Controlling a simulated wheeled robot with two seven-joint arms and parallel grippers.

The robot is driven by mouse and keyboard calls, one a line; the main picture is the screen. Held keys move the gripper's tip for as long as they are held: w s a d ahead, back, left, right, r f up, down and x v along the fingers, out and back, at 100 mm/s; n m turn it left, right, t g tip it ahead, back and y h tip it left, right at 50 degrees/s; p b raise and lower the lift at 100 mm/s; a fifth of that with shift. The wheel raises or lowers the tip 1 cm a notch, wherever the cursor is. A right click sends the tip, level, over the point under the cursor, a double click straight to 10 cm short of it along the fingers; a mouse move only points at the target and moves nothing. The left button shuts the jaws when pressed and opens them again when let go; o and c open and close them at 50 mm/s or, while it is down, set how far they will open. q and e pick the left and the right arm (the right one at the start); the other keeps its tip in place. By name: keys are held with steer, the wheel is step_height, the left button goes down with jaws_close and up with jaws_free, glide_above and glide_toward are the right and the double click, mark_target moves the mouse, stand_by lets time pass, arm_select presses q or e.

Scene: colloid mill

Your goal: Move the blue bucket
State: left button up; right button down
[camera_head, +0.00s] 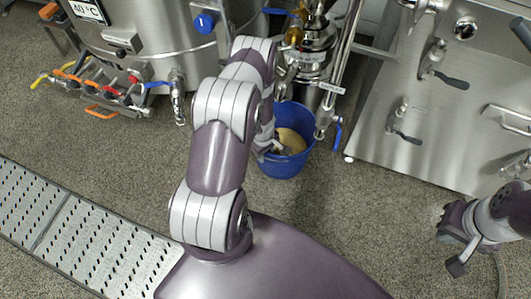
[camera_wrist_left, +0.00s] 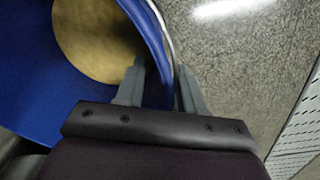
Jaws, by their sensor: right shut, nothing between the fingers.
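The blue bucket (camera_head: 292,165) stands on the floor under the steel outlet of the mill, with a tan-brown content (camera_head: 291,141) inside. My left gripper (camera_head: 268,148) is at the bucket's left side, partly hidden by my arm. In the left wrist view, the bucket (camera_wrist_left: 40,95) fills the upper left, and my left gripper (camera_wrist_left: 161,65) straddles its rim. One finger is inside and one outside, with visible space between them. A thin metal handle runs along the rim. My right gripper (camera_head: 452,240) is at the far right, shut and empty, away from the bucket.
A steel tank (camera_head: 150,40) with hoses and valves stands at the back left. A steel cabinet (camera_head: 440,110) with levers stands to the right of the bucket. A perforated metal floor grate (camera_head: 85,235) lies front left. The speckled floor (camera_head: 350,215) in front of the bucket is clear.

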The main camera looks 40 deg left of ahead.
arm_select(q)
step_height(320, 180, up, 10)
steer(key=p, duration=0.5)
steer(key=shift+s, duration=0.3)
